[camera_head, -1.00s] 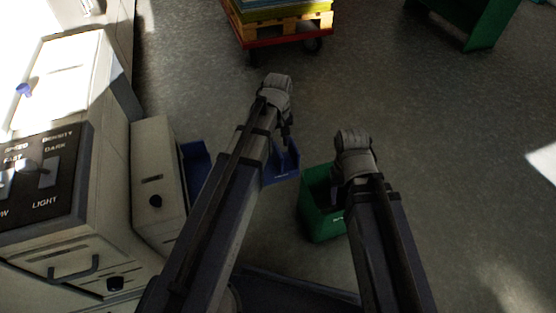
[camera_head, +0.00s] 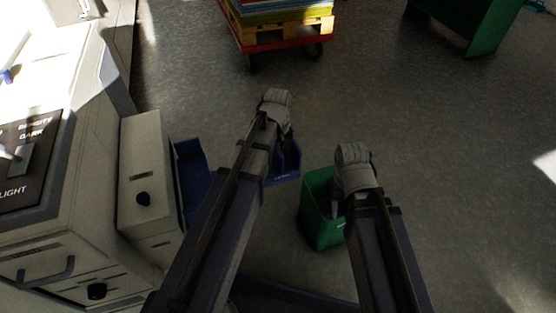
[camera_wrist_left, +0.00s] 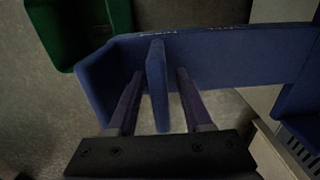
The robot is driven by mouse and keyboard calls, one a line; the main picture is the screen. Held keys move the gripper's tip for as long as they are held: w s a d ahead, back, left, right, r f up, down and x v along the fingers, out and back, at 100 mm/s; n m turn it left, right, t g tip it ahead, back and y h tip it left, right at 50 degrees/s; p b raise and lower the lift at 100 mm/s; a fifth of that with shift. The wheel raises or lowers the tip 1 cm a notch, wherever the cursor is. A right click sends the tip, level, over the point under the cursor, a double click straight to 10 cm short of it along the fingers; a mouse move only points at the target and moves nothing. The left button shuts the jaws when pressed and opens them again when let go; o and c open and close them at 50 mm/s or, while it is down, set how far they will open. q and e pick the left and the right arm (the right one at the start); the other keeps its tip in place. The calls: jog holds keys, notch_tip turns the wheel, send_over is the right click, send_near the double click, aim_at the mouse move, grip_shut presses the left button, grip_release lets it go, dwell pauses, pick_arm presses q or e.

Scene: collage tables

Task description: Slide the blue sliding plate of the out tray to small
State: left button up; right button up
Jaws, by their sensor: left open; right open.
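The blue out tray (camera_head: 194,182) juts from the right side of the beige machine, and its far end (camera_head: 291,163) shows beyond my left forearm. In the left wrist view its long end wall (camera_wrist_left: 225,55) runs across the top. The blue sliding plate (camera_wrist_left: 157,65) stands upright as a thin fin between the two fingers of my left gripper (camera_wrist_left: 160,73). The gripper is open, with one finger on each side of the plate; contact cannot be told. In the head view the left fingers are hidden. My right gripper (camera_head: 337,208) is open beside a green bin, its fingers mostly hidden.
The beige machine (camera_head: 75,225) with its control panel (camera_head: 25,160) fills the left. The green bin (camera_head: 318,225) stands on the floor right of the tray. A loaded pallet cart (camera_head: 285,40) is at the top. Floor on the right is clear.

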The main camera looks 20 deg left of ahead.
pick_arm(q)
jog(key=shift+c, duration=0.2)
grip_shut()
dwell(1.2)
